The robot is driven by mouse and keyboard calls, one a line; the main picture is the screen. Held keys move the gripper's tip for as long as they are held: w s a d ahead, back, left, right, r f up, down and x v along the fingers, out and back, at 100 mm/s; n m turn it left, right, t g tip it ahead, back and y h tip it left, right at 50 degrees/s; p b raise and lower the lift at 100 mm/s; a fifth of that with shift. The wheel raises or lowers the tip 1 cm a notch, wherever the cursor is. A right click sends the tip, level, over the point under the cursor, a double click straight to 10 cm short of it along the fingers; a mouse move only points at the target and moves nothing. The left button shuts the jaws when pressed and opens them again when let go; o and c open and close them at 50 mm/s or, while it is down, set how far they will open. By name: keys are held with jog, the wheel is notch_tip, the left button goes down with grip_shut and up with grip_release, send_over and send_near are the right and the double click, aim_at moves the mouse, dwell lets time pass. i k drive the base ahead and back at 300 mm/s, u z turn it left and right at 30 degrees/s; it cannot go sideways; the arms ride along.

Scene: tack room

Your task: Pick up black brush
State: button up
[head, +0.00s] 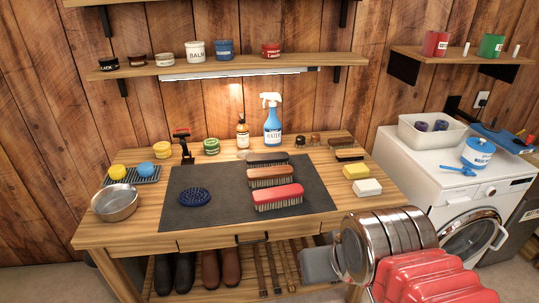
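A black-backed brush (267,158) lies bristles down at the back of the dark mat (230,222) on the wooden workbench. A brown brush (270,176) lies just in front of it and hides part of its bristles. A red brush (277,195) lies in front of the brown one. Part of my arm fills the lower right, in front of the bench's right front corner. No gripper fingers can be made out.
A spray bottle (272,121) and amber bottle (243,132) stand behind the black brush. Yellow (356,172) and white (367,187) blocks lie right. A shelf (220,65) hangs above.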

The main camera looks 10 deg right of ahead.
aim_at(277, 158)
jog(key=i, duration=1.25)
